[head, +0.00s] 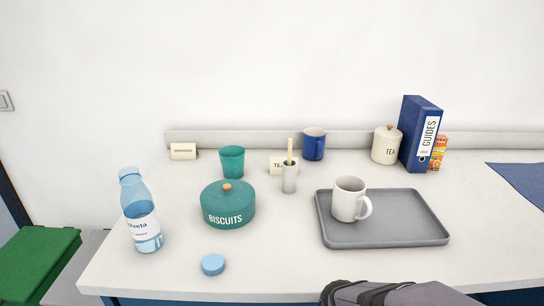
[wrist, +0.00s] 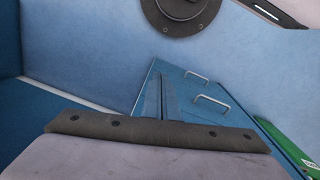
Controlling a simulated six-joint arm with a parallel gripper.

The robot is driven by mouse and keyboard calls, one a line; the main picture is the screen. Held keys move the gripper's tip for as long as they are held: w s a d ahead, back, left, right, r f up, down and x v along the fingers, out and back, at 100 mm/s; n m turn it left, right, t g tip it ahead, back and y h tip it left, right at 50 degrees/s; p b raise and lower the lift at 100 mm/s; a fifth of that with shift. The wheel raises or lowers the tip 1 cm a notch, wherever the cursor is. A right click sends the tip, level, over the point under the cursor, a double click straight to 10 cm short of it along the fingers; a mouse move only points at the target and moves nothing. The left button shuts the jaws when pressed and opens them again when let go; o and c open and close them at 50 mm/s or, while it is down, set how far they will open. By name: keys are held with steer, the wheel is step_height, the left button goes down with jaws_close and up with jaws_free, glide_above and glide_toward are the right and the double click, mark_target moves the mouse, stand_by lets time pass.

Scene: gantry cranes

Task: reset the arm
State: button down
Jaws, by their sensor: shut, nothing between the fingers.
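My gripper (wrist: 156,131) shows in the wrist view as a dark bar with bolts across the lower part, over a pale grey body. It is shut with nothing held. It faces down towards blue cabinet surfaces with two metal handles, away from the tabletop objects. In the head view a grey and dark part of my arm (head: 400,294) shows low at the table's front edge, right of centre. The fingertips cannot be made out there.
On the white table (head: 280,265) stand a bottle (head: 141,215), biscuit tin (head: 228,206), blue lid (head: 213,264), mug (head: 347,201) on a grey tray (head: 405,233), and green cup (head: 232,163). A blue binder (head: 417,128) and tea jar (head: 385,148) stand behind.

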step_height(320, 180, up, 21)
steer(key=d+m+p, duration=0.2)
steer(key=p, duration=1.8)
steer(key=shift+s+d+m+y, duration=0.25)
steer(key=shift+s+m+y, duration=0.05)
steer(key=shift+m, duration=0.1)
